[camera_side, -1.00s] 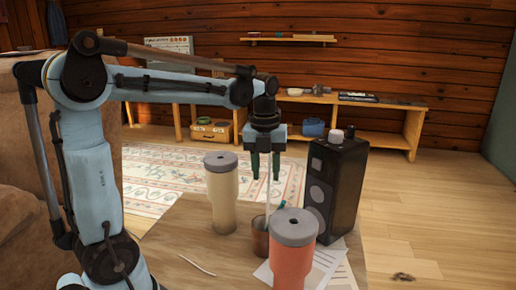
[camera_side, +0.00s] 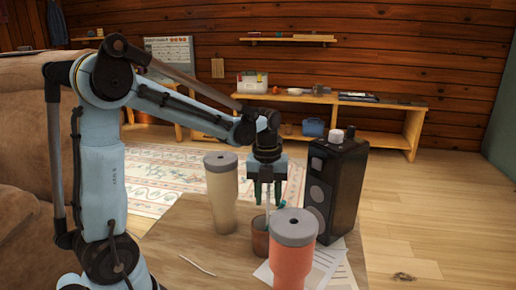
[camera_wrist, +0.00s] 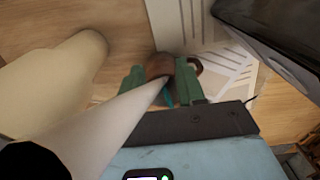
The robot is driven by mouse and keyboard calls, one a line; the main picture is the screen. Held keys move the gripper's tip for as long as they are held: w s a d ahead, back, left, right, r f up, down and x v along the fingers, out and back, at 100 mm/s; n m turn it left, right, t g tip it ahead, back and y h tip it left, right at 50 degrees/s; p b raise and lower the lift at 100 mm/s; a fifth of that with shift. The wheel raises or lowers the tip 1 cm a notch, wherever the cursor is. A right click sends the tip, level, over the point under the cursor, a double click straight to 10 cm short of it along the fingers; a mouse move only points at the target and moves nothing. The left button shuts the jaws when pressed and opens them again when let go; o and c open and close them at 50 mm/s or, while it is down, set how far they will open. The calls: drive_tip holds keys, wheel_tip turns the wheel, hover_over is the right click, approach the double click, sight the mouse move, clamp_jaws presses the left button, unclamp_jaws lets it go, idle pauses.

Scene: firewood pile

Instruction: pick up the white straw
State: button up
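The white straw (camera_side: 267,207) stands up out of a small brown cup (camera_side: 260,238) on the table. In the wrist view the straw (camera_wrist: 105,128) runs large from the lower left, close to the lens, down to the cup (camera_wrist: 161,64). A teal straw (camera_wrist: 168,97) is also in the cup. My gripper (camera_side: 267,197) points down over the cup, its green fingers on either side of the white straw. In the wrist view my gripper (camera_wrist: 161,84) is open, with a gap between the fingers and the straw passing between them. The straw's lower end is hidden in the cup.
A cream tumbler (camera_side: 222,195) stands left of the cup. A coral tumbler (camera_side: 293,255) stands in front, and a black speaker (camera_side: 335,190) to the right. Papers (camera_side: 335,268) lie under them. A thin white curved piece (camera_side: 197,266) lies on the front left tabletop, otherwise clear.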

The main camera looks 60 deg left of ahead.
drive_tip(key=shift+c, duration=0.3)
clamp_jaws()
